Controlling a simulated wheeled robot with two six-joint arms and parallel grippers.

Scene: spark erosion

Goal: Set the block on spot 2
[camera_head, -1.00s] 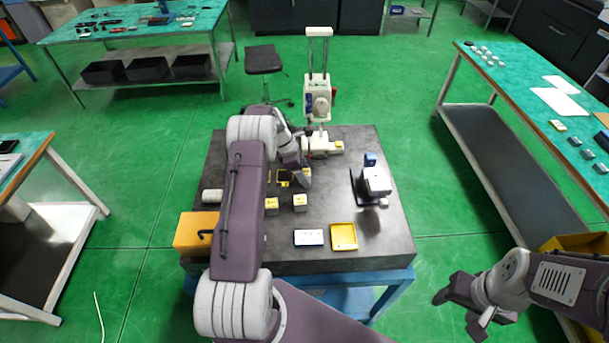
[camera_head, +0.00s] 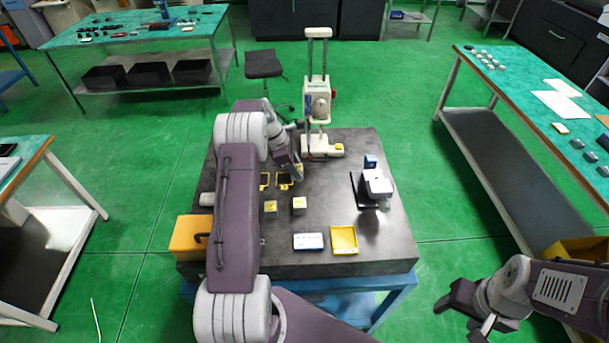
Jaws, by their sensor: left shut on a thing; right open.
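My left gripper (camera_head: 297,172) is over the far middle of the dark table, beside the foot of the tall white instrument. It is shut on a small block (camera_head: 299,167) that shows a bit of yellow; my arm and jaws hide most of it. Dark squares with yellow outlines, the marked spots (camera_head: 284,180) and (camera_head: 264,180), lie just left of and nearer than the gripper. I cannot read their numbers, and the gripper may hide others. My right gripper (camera_head: 461,315) is open and empty, off the table at the lower right.
Two small yellow-topped cubes (camera_head: 299,204) and (camera_head: 271,207) stand nearer on the table (camera_head: 370,225). A white-and-blue box (camera_head: 308,241) and a yellow tray (camera_head: 344,240) lie at the front. The tall instrument (camera_head: 318,100) stands at the back, a small white device (camera_head: 377,184) at right.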

